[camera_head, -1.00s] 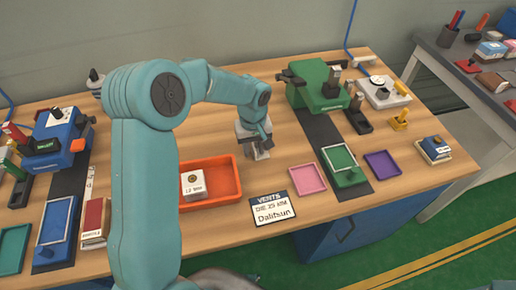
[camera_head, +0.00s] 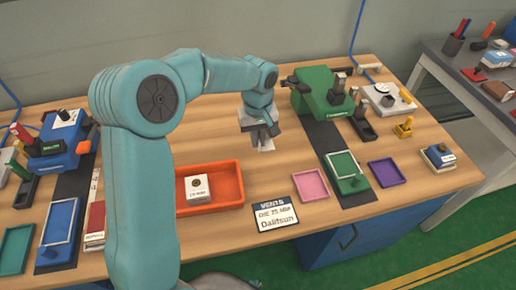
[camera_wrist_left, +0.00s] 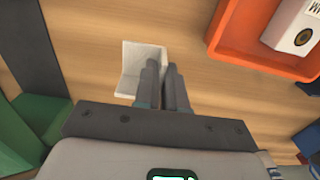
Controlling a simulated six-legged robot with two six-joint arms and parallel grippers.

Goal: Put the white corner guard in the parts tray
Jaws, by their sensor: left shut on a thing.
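The white corner guard (camera_wrist_left: 138,62) is a small angled piece. In the wrist view it sits at the tips of my left gripper (camera_wrist_left: 163,70), whose fingers are shut on it. In the head view the left gripper (camera_head: 264,138) is over the wooden table behind and right of the orange tray, with the guard (camera_head: 267,147) partly hidden beneath it. How far it is above the wood is hard to tell. The orange tray (camera_head: 240,185) holds a white labelled box (camera_head: 197,190) on its left side; it also shows in the wrist view (camera_wrist_left: 222,42). My right gripper is out of view.
A VENTS sign (camera_head: 275,216) lies right of the orange tray. Beyond it are a pink tray (camera_head: 310,185), a green tray (camera_head: 345,166) and a purple tray (camera_head: 387,173). A green machine (camera_head: 318,97) stands behind. Bare wood separates the gripper from the orange tray.

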